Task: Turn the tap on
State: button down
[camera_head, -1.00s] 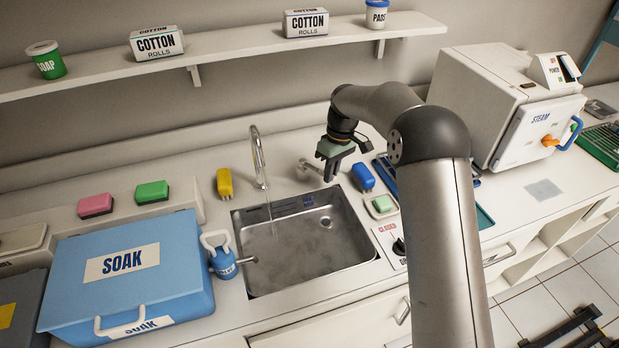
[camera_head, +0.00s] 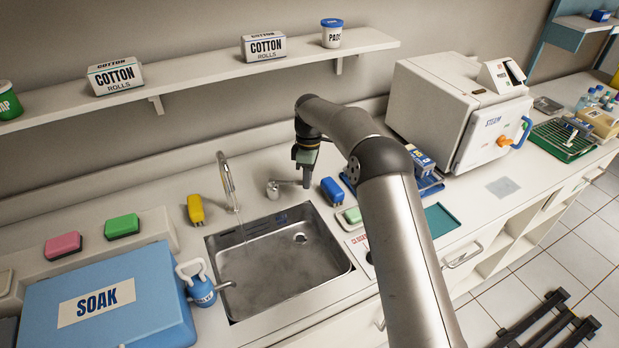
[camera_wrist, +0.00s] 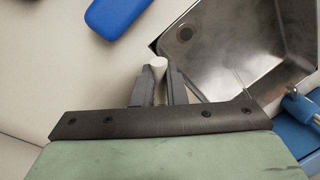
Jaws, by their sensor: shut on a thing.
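The tap has a tall chrome spout (camera_head: 226,180) behind the left part of the steel sink (camera_head: 222,242). A thin stream seems to fall from its tip into the sink. A separate tap lever (camera_head: 273,189) stands on the counter to the right of the spout. Its bar reaches right to my gripper (camera_head: 306,184), which points down behind the sink's right back corner. In the wrist view my gripper's fingers (camera_wrist: 158,92) are shut on the pale, rounded end of the lever (camera_wrist: 158,64). The rest of the lever is hidden there.
A blue block (camera_head: 331,191) stands close to the right of my gripper. A yellow block (camera_head: 196,209) is left of the spout. A blue SOAK box (camera_head: 150,285) and a blue jug (camera_head: 201,291) stand left of the sink. A shelf (camera_head: 210,82) runs above.

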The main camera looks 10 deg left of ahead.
jog(key=shift+w+r, duration=0.1)
jog(key=c, duration=1.5)
grip_release()
jog(key=r, duration=0.4)
jog(key=w+r, duration=0.1)
jog(key=r, duration=0.2)
jog(key=w+r, duration=0.1)
jog(key=r, duration=0.3)
jog(key=shift+w+r, duration=0.15)
jog(key=shift+r, duration=0.2)
